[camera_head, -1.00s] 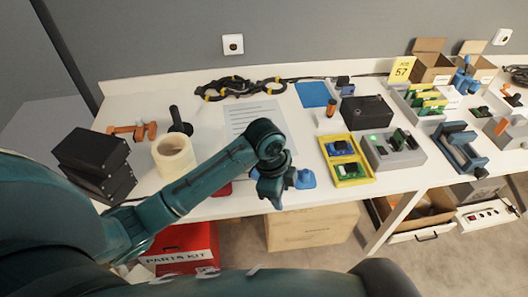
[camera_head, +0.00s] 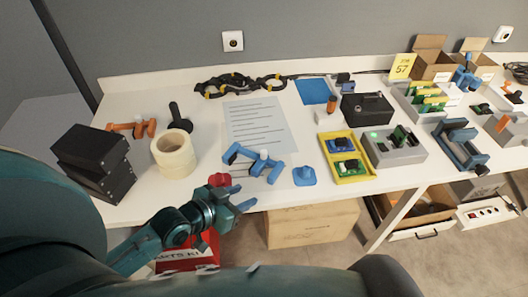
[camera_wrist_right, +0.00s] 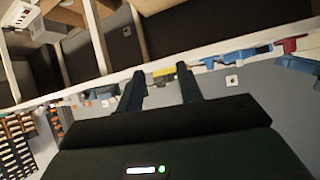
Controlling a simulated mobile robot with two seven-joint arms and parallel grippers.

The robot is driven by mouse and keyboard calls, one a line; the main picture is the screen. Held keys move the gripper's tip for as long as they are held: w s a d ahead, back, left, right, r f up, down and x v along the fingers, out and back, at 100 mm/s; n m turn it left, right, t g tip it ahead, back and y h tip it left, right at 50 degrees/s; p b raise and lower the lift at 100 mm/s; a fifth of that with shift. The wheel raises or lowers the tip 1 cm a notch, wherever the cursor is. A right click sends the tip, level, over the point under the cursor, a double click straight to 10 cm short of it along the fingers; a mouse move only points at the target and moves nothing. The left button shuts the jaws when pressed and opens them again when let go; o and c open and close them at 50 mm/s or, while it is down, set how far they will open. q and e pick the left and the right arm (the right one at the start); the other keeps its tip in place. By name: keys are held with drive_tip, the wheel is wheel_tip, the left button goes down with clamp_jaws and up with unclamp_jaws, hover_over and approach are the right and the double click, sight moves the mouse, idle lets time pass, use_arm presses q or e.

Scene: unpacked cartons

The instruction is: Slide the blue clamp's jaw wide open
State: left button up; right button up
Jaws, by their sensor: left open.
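The blue clamp (camera_head: 256,162), with blue ends and a pale middle part, lies on the white table near its front edge, left of a small blue piece. My left gripper (camera_head: 238,203) is open and empty at the front edge of the table, below and left of the clamp in the head view and apart from it. A red object (camera_head: 218,180) shows just behind it, partly hidden. My right gripper (camera_wrist_right: 161,82) shows in the right wrist view with its two dark fingers apart and nothing between them.
The small blue piece (camera_head: 304,176) sits right of the clamp. A yellow tray (camera_head: 352,178) with boards stands further right. A tape roll (camera_head: 174,153), black boxes (camera_head: 92,160) and an orange clamp (camera_head: 131,128) are at the left. A paper sheet (camera_head: 256,122) lies behind the clamp.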

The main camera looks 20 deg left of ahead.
use_arm(q)
approach(263, 152)
drive_tip(key=s, duration=0.3)
drive_tip(key=shift+t, duration=0.4)
drive_tip(key=x, duration=0.4)
drive_tip(key=b+x, duration=0.1)
drive_tip(key=x, duration=0.8)
drive_tip(key=shift+w+a+r, duration=0.2)
drive_tip(key=shift+w+a, duration=0.05)
drive_tip(key=shift+a, duration=0.1)
drive_tip(key=shift+c, duration=0.5)
clamp_jaws()
